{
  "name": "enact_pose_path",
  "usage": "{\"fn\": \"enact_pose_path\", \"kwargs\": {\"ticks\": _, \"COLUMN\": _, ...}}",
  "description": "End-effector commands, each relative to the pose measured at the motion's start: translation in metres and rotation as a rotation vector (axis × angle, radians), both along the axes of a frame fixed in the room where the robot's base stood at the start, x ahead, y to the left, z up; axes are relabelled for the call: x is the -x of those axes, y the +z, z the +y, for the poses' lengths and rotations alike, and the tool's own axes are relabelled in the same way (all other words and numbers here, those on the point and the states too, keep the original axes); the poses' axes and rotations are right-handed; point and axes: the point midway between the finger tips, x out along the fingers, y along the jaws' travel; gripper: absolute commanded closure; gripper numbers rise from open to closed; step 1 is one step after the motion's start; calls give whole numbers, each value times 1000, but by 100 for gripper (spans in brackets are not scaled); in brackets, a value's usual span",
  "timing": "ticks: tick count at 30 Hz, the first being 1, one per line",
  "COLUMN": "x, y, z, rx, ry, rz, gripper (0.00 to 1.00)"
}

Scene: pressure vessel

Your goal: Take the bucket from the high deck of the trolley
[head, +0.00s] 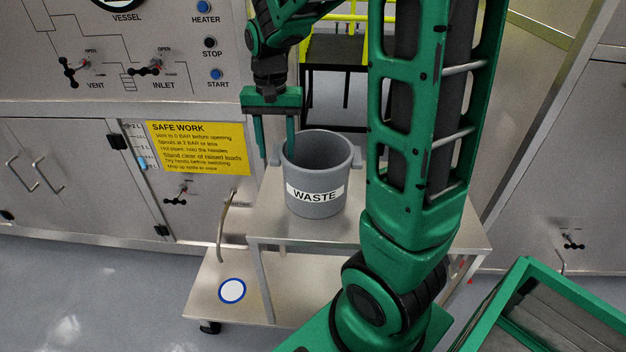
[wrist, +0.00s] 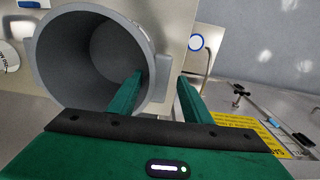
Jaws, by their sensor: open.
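The grey bucket (head: 318,170) with a white WASTE label stands upright on the high deck (head: 280,225) of the metal trolley. It has small lugs on its sides. In the wrist view, the empty bucket (wrist: 60,62) shows its open mouth at upper left. My gripper (head: 275,150) is open and points down at the bucket's left rim. In the wrist view, one finger of my gripper (wrist: 160,88) overlaps the bucket's mouth and the other is outside it, with the rim between them. I cannot tell whether either finger touches the wall.
A panel with valves and a yellow sign (head: 198,148) stands behind at left. Yellow railing (head: 352,18) is at the back. Grey floor is clear at lower left.

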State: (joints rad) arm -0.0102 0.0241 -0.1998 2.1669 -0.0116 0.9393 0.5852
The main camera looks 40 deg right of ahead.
Motion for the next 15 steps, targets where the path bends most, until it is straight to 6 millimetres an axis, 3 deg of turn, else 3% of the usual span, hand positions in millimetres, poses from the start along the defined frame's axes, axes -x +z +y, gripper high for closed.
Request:
{"fn": "enact_pose_path", "kwargs": {"ticks": 10, "x": 0, "y": -9, "z": 0, "rx": -1, "ry": -1, "rz": -1, "gripper": 55}}
{"fn": "enact_pose_path", "kwargs": {"ticks": 15, "x": 0, "y": -9, "z": 0, "rx": -1, "ry": -1, "rz": -1, "gripper": 94}}
